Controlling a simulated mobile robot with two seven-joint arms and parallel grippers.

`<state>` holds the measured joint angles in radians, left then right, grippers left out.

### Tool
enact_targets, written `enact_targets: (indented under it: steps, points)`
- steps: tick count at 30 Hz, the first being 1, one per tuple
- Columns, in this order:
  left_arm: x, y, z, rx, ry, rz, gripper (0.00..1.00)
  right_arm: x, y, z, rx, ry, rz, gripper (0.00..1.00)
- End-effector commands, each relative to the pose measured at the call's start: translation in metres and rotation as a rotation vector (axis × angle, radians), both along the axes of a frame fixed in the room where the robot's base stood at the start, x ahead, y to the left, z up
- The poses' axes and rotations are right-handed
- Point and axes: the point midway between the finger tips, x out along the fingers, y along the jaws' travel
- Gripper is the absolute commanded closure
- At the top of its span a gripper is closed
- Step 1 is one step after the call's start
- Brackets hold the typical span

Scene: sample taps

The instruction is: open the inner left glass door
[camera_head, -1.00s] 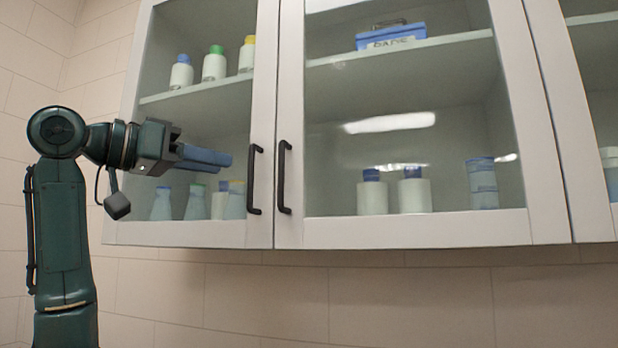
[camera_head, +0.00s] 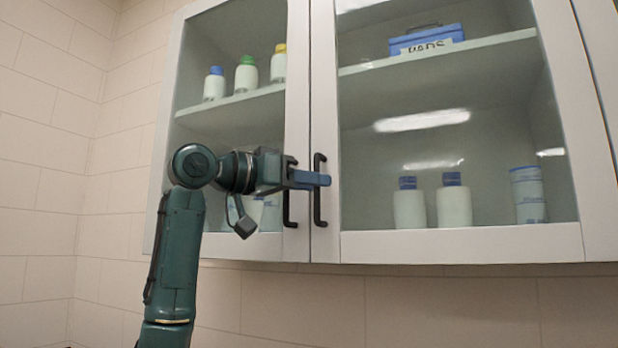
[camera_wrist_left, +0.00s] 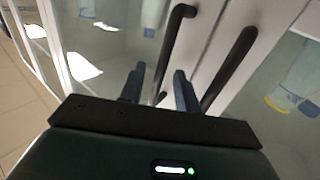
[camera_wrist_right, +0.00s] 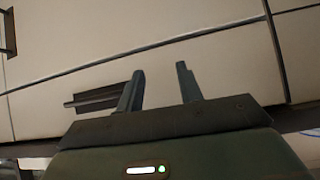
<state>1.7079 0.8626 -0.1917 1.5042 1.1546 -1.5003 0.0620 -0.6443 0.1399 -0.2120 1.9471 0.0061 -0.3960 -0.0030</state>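The wall cabinet has glass doors in pale frames. The door in the middle of the head view, which I take as the inner left glass door (camera_head: 455,243), is shut. Its black vertical handle (camera_head: 319,211) stands beside the black handle (camera_head: 287,212) of the door to its left. My left gripper (camera_head: 324,180) is in front of these handles, partly hiding both. In the left wrist view the open fingers (camera_wrist_left: 160,83) have the middle door's handle (camera_wrist_left: 174,45) in line between them; contact cannot be told. My right gripper (camera_wrist_right: 160,82) is open and empty in its wrist view.
The left door (camera_head: 222,246) is shut, with capped bottles behind it. A blue case (camera_head: 427,40), white bottles (camera_head: 454,204) and stacked containers (camera_head: 528,195) are behind the middle door. Pale panels (camera_wrist_right: 140,35) with a dark handle (camera_wrist_right: 98,98) face my right gripper.

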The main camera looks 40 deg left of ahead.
Motion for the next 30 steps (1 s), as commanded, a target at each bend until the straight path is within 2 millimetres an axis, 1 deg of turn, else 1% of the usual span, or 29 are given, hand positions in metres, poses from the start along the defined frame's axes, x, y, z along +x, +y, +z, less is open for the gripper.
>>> enact_targets:
  steps: [9, 21, 30]
  points:
    - [0.0026, -0.0005, -0.0004, 0.000, 0.000, 0.001, 0.69, -0.0004, -0.0014, -0.0003, -0.005, 0.001, 0.004, 0.64]
    - [0.0023, -0.0004, -0.0003, 0.000, 0.000, 0.001, 1.00, -0.0018, -0.0011, -0.0002, -0.003, 0.002, 0.003, 0.64]
    - [0.0021, -0.0002, -0.0002, -0.001, 0.000, 0.001, 1.00, -0.0017, -0.0008, 0.0002, -0.002, 0.001, 0.004, 0.64]
